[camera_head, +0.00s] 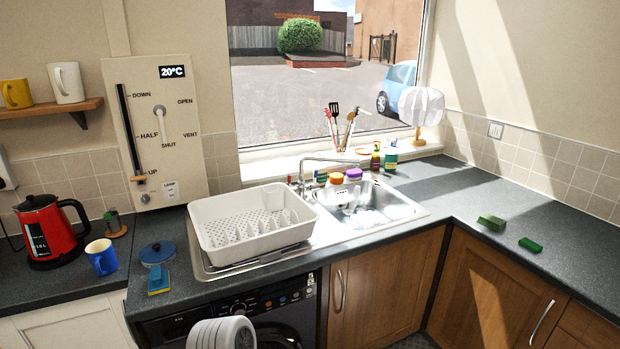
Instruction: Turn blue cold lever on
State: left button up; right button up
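A chrome tap (327,160) stands at the back of the steel sink (395,207), its spout reaching right over the basin. A small red mark shows near the tap's left side. I cannot make out a blue cold lever; it is too small or hidden among the items behind the sink. Some clear or white items lie in the basin, and I cannot tell whether water is running. Neither of my grippers is in view. A white ribbed rounded part shows at the bottom edge, and I cannot tell what it is.
A white dish rack (250,226) stands on the drainer left of the sink. Bottles and orange and purple-topped containers (354,174) crowd behind the basin. A red kettle (46,230) and blue mug (101,257) stand left. The right worktop (560,215) is mostly clear, with green blocks (491,223).

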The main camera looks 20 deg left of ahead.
aim_at(315, 186)
jog(key=z, duration=0.55)
jog(key=i, duration=2.35)
jog(key=u, duration=1)
